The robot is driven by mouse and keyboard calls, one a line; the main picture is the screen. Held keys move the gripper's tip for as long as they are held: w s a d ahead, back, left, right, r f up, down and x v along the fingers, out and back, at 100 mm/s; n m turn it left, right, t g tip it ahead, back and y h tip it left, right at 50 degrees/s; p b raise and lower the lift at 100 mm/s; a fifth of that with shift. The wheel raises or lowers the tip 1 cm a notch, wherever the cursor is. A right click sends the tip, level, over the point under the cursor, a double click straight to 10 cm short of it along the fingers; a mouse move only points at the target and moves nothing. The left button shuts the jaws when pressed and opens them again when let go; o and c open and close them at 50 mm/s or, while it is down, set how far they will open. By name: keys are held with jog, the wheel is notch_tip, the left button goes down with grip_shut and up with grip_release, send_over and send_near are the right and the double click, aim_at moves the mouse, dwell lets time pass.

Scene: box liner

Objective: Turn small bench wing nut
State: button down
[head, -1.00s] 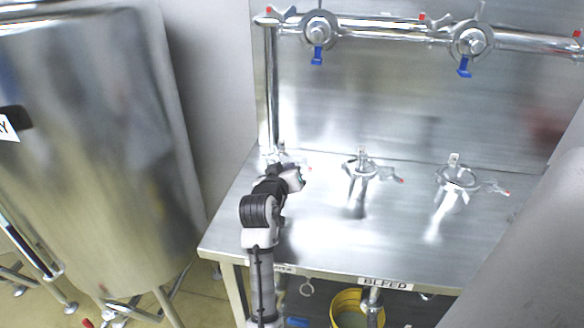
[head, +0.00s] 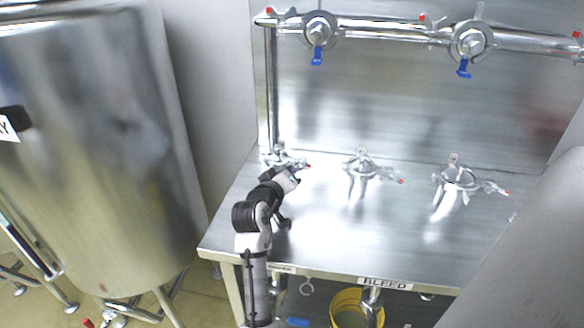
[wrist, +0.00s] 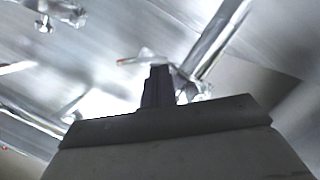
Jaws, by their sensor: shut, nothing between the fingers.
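Three small clamp fittings with red-tipped handles stand along the back of the steel bench. The left fitting (head: 279,156) is partly hidden by my arm, and its red-tipped handle (head: 302,165) shows beside my gripper. The middle fitting (head: 363,165) and right fitting (head: 457,177) stand clear. I cannot tell which bears the small wing nut. My gripper (head: 292,173) is just in front of the left fitting. In the wrist view its dark fingers (wrist: 158,85) are shut together and empty, with a red-tipped handle (wrist: 128,61) beyond them; contact cannot be told.
Pipes (head: 380,28) with two large clamps and blue handles run along the back wall. A big steel tank (head: 90,150) stands left of the bench (head: 340,245). A yellow bucket (head: 343,300) is under the bench. The bench's front middle is clear.

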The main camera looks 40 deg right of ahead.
jog(key=n, duration=0.1)
jog(key=f+n, duration=0.1)
jog(key=n, duration=0.1)
jog(key=shift+f+h, duration=0.1)
jog(key=shift+h, duration=0.3)
jog(key=shift+s+d+f+n+h+p, duration=0.1)
jog(key=shift+f+n+h+p, duration=0.2)
jog(key=shift+n, duration=1)
jog(key=shift+s+d+f+n+h+p, duration=0.1)
jog(key=shift+f+n+h, duration=0.3)
jog(key=shift+n, duration=0.9)
jog(key=shift+s, duration=0.1)
